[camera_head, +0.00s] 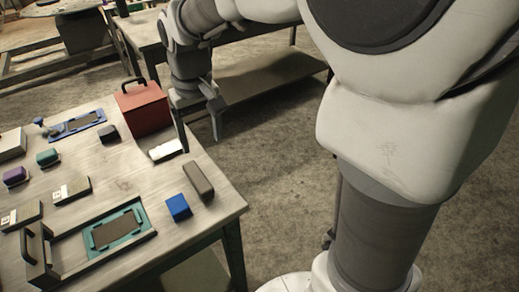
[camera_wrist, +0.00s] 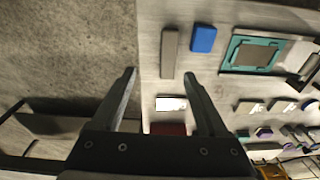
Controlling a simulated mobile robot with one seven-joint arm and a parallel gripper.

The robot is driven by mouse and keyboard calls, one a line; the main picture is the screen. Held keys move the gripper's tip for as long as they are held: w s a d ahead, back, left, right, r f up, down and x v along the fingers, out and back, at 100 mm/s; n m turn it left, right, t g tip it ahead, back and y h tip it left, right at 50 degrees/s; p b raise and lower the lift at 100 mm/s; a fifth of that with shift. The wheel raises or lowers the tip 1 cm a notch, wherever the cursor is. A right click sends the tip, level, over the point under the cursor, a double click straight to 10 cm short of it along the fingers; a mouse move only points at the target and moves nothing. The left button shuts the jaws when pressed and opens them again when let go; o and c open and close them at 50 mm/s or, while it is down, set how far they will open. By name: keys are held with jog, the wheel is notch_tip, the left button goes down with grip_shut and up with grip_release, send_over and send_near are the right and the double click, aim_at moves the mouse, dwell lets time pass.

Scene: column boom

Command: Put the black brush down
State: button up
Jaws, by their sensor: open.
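A small black block, which looks like the black brush (camera_head: 110,133), lies on the table left of the red toolbox. A dark shape that may be the same brush shows small in the wrist view (camera_wrist: 242,133). My gripper (camera_head: 200,143) is open and empty, above the table's right edge, beside a flat white block (camera_head: 165,150). In the wrist view my gripper (camera_wrist: 161,73) has its two fingers wide apart with nothing held between them. The white block (camera_wrist: 171,103) appears between the fingers, below them.
A red toolbox (camera_head: 143,108) with a black handle stands at the back of the table (camera_head: 110,183). A grey-brown bar (camera_head: 198,180) and blue block (camera_head: 178,207) lie near the right edge. A teal tray (camera_head: 117,232), blue tray (camera_head: 77,124), green brush (camera_head: 47,157) and purple brush (camera_head: 15,176) are further left.

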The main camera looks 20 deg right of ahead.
jog(key=s+d+r+m+t, duration=0.1)
jog(key=s+d, duration=0.3)
jog(key=s, duration=0.4)
jog(key=s+d+r+m+t, duration=0.1)
jog(key=s+d+r+t, duration=0.2)
jog(key=s, duration=0.5)
jog(key=shift+d+r+m+t, duration=0.3)
jog(key=shift+d+r, duration=0.2)
jog(key=shift+d, duration=0.75)
notch_tip(320, 180, up, 7)
jog(key=p, duration=0.7)
jog(key=shift+r, duration=0.2)
